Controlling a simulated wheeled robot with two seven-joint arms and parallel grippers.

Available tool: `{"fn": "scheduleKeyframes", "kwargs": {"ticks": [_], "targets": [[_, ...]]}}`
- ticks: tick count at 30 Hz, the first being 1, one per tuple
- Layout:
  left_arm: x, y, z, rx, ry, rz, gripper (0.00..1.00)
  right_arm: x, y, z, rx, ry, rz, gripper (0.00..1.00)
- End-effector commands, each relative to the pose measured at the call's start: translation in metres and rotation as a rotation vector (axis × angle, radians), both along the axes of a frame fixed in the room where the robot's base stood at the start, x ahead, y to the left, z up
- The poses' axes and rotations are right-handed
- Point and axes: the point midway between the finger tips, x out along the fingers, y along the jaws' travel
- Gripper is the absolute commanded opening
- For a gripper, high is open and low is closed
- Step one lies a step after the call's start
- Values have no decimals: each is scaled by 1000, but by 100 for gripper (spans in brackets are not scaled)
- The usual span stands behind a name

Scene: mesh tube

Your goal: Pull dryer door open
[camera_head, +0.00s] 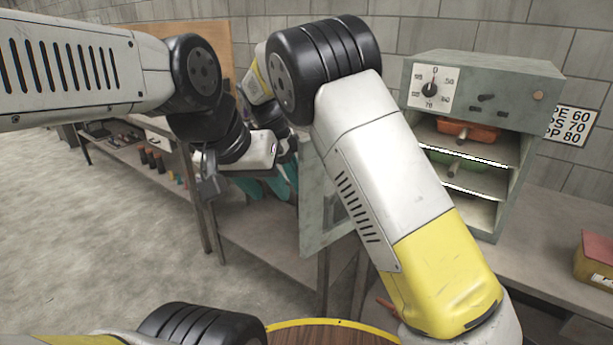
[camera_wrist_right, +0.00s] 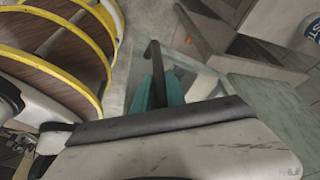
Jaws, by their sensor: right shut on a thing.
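The grey dryer (camera_head: 480,85) stands on the bench at right, with a dial on its front. Its door (camera_head: 320,215) is swung out to the left, partly hidden behind my right arm. The shelves inside show. My right gripper (camera_wrist_right: 160,92), with teal fingers, is shut on a dark bar-like door handle (camera_wrist_right: 153,52) in the right wrist view. The exact contact is partly hidden by the hand.
An orange item (camera_head: 466,131) and a green item (camera_head: 455,165) lie on the dryer shelves. A red and yellow box (camera_head: 596,258) sits on the bench at far right. A shelf bench (camera_head: 140,160) stands along the back left. Open floor (camera_head: 90,240) lies at left.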

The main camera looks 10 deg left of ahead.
Motion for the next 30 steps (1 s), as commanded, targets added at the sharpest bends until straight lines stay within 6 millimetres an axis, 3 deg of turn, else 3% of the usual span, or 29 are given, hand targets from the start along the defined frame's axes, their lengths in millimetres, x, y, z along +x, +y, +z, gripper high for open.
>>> {"fn": "scheduleKeyframes", "kwargs": {"ticks": [8,9,12,23,30], "targets": [[0,0,0,0,0,0,36,2,-2,0,-1,-2,-1,0],[0,0,0,0,0,0,36,2,-2,0,-2,-2,-1,24],[0,0,0,0,0,0,36,1,-2,0,-1,-1,-1,38],[0,0,0,0,0,0,36,1,2,5,1,-3,1,38],[0,0,0,0,0,0,36,2,16,40,2,-4,2,38]]}}
